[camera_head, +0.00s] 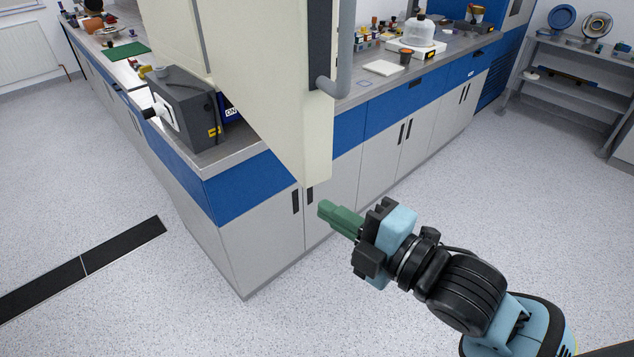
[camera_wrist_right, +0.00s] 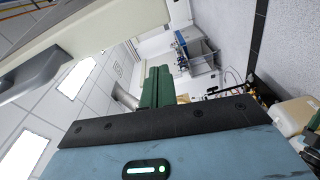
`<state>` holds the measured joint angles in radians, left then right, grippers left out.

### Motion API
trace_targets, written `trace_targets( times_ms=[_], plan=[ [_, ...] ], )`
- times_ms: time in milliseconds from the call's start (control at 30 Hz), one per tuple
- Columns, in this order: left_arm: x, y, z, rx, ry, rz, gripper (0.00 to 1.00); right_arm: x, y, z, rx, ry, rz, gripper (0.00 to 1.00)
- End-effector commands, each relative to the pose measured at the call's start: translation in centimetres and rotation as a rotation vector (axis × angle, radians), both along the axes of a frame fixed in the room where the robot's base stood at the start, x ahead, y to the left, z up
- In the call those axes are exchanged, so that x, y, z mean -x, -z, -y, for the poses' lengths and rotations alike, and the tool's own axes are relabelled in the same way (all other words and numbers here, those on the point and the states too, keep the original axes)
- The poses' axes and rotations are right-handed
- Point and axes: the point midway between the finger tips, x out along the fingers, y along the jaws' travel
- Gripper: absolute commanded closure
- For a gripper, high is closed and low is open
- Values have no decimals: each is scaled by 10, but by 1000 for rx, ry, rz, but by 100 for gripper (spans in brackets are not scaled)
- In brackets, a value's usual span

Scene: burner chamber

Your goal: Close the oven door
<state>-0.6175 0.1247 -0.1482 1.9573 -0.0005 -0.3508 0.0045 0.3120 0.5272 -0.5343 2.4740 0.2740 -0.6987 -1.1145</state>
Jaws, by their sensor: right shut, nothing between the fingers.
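The oven door (camera_head: 265,70) looks like a large cream panel standing out in front of the counter corner, swung open. A dark strip and a grey bar handle (camera_head: 342,75) are on its right side. The oven body and hinge cannot be made out. My right gripper (camera_head: 328,212) has green fingers, shut and empty, just below and right of the panel's lower corner, apart from it in the picture. In the right wrist view the closed fingers (camera_wrist_right: 158,75) point ahead, with the cream panel (camera_wrist_right: 110,25) and grey handle (camera_wrist_right: 38,78) at upper left. My left gripper is not in view.
A counter with blue drawers (camera_head: 250,187) and grey cabinets (camera_head: 260,240) runs behind the panel. A dark grey device (camera_head: 190,105) sits on its left part. A shelf rack (camera_head: 575,70) stands at far right. The speckled floor (camera_head: 480,190) on the right is clear.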

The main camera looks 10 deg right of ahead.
Motion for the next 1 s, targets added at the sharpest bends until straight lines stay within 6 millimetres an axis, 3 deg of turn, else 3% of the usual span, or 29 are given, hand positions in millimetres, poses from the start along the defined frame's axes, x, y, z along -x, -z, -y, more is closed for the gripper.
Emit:
trace_targets(
  times_ms=[133,467,1000],
  plan=[
    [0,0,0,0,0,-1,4,8,-19,-6,76,-38,92,100],
    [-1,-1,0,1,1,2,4,4,-21,-11,85,-41,105,100],
    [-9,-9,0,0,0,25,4,-56,-23,-68,82,-40,105,100]
  ],
)
